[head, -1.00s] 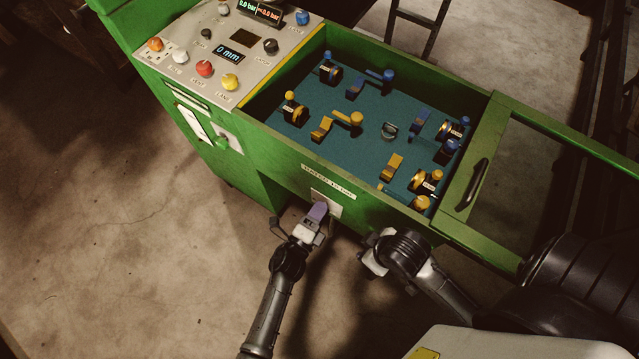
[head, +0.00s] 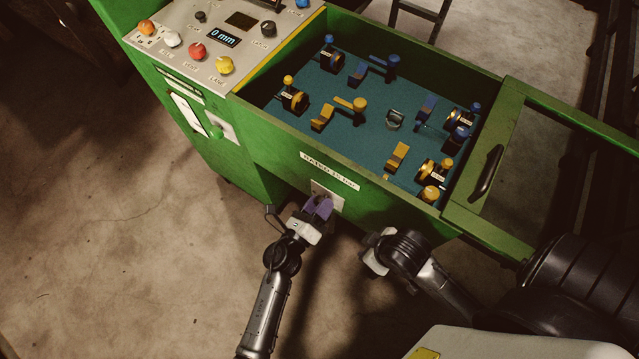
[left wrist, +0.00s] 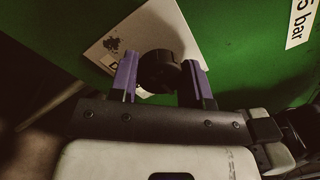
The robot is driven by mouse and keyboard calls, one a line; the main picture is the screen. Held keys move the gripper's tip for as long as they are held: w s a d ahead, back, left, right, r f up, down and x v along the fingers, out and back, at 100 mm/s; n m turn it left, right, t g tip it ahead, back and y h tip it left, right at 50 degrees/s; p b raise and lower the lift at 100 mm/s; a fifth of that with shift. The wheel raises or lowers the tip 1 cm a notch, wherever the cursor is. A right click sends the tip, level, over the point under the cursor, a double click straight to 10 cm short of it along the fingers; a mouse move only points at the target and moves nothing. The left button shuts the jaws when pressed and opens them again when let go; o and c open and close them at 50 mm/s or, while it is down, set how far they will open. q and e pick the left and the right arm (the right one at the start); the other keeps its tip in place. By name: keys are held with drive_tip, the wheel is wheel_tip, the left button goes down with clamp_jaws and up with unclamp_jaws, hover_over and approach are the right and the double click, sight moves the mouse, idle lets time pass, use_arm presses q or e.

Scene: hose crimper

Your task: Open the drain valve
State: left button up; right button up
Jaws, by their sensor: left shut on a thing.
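The drain valve's round black knob (left wrist: 158,70) stands out from a white plate (left wrist: 112,45) on the green machine side in the left wrist view. The plate (head: 337,203) also shows in the head view, low on the front wall, with the knob mostly hidden by the fingers. My left gripper (head: 318,208) is at the plate. Its two purple fingers stand on either side of the knob in the left wrist view (left wrist: 160,78), shut on it. My right gripper (head: 374,262) is near the front wall, to the right of the left one; its fingers cannot be made out.
The open green machine bay (head: 370,115) holds several blue and yellow fittings. A control panel (head: 222,45) with coloured knobs is at the upper left. A glazed lid with a black handle (head: 487,173) is at the right. Bare floor (head: 120,240) lies left of my left arm.

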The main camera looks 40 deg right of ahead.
use_arm(q)
drive_tip(key=shift+m, duration=0.3)
idle(0.4)
drive_tip(key=o, duration=0.9)
drive_tip(key=p+v, duration=0.1)
drive_tip(key=v, duration=1.3)
drive_tip(key=shift+p, duration=0.4)
drive_tip(key=shift+d, duration=0.1)
